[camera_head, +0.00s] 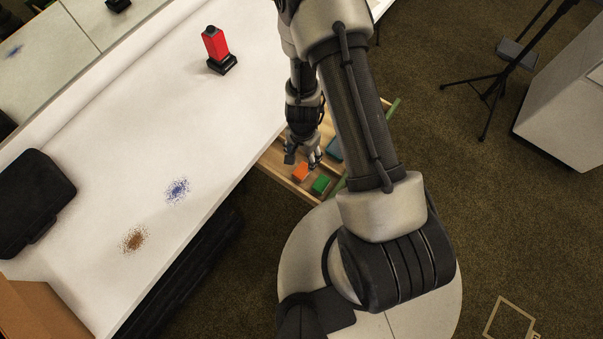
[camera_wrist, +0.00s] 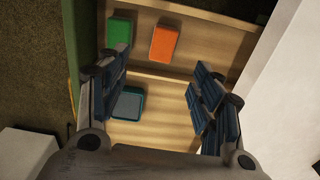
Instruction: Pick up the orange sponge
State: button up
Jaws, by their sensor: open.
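The orange sponge (camera_head: 301,173) is a small block lying in an open wooden drawer (camera_head: 273,160) beside the white table. In the wrist view the orange sponge (camera_wrist: 164,41) lies near the top, beyond my fingertips and between their lines. My gripper (camera_head: 304,157) hangs over the drawer, just behind the sponge in the head view. In the wrist view my gripper (camera_wrist: 160,75) is open, with nothing between its fingers. A green sponge (camera_wrist: 119,31) lies left of the orange one, apart from it; it also shows in the head view (camera_head: 320,185).
A blue sponge (camera_wrist: 128,103) lies in a nearer compartment, behind a wooden divider (camera_wrist: 150,80). The white table (camera_head: 130,180) borders the drawer. On it are a red bottle-like object (camera_head: 215,43), a black case (camera_head: 35,195), and blue and brown speckled stains. A tripod (camera_head: 487,95) stands at right.

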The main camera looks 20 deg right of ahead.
jog(key=b, duration=0.7)
send_over(302, 170)
jog(key=f, duration=0.5)
jog(key=s+f, duration=0.1)
jog(key=f, duration=0.2)
jog(key=shift+a+f, duration=0.1)
jog(key=shift+f, duration=0.1)
jog(key=shift+w+f+b, duration=0.25)
jog(key=shift+f+b, duration=0.75)
jog(key=shift+f, duration=0.35)
jog(key=shift+w+f+b, duration=0.2)
jog(key=shift+f+b, duration=0.8)
jog(key=shift+f, duration=0.35)
jog(key=shift+r, duration=0.1)
jog(key=c, duration=1)
